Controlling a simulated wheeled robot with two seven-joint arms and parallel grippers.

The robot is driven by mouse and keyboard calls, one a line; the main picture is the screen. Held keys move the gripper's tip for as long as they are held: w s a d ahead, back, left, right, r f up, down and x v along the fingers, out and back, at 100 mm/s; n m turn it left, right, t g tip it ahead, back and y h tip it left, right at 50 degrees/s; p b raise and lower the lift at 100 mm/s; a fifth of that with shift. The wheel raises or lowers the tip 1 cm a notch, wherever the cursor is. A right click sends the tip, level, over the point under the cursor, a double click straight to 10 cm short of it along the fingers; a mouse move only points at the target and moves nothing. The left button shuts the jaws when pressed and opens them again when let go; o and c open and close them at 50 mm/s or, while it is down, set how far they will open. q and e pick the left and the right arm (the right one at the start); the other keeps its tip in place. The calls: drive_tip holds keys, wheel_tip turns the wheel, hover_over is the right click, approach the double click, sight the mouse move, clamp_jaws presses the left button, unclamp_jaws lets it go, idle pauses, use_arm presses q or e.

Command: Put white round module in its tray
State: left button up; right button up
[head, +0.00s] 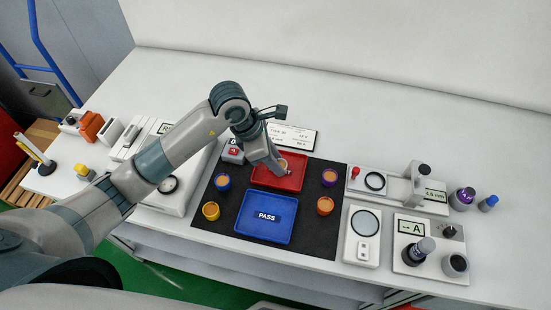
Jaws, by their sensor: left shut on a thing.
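My left gripper (279,165) points down over the red tray (290,183) in the middle of the black mat. It is shut on a small round module (283,162) with a tan top; its side looks pale and is mostly hidden by the fingers, and I take it as the white one. I cannot tell whether it touches the tray floor. The blue tray (263,217), marked PASS, lies in front of the red tray and is empty. My right gripper is not in view.
Blue (223,182), yellow (210,211), purple (329,178) and orange (325,206) modules stand around the trays on the black mat (310,238). A label card (297,136) stands behind. Instruments (362,237) crowd the right; the table behind is clear.

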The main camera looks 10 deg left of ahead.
use_arm(q)
drive_tip(key=shift+f, duration=0.1)
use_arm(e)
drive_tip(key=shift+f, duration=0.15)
use_arm(q)
drive_tip(key=o, duration=1.1)
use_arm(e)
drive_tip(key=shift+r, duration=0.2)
use_arm(q)
drive_tip(key=shift+a+r, duration=0.15)
drive_tip(key=shift+r, duration=0.2)
drive_tip(key=shift+b+v, duration=1.85)
drive_tip(key=shift+v, duration=3.9)
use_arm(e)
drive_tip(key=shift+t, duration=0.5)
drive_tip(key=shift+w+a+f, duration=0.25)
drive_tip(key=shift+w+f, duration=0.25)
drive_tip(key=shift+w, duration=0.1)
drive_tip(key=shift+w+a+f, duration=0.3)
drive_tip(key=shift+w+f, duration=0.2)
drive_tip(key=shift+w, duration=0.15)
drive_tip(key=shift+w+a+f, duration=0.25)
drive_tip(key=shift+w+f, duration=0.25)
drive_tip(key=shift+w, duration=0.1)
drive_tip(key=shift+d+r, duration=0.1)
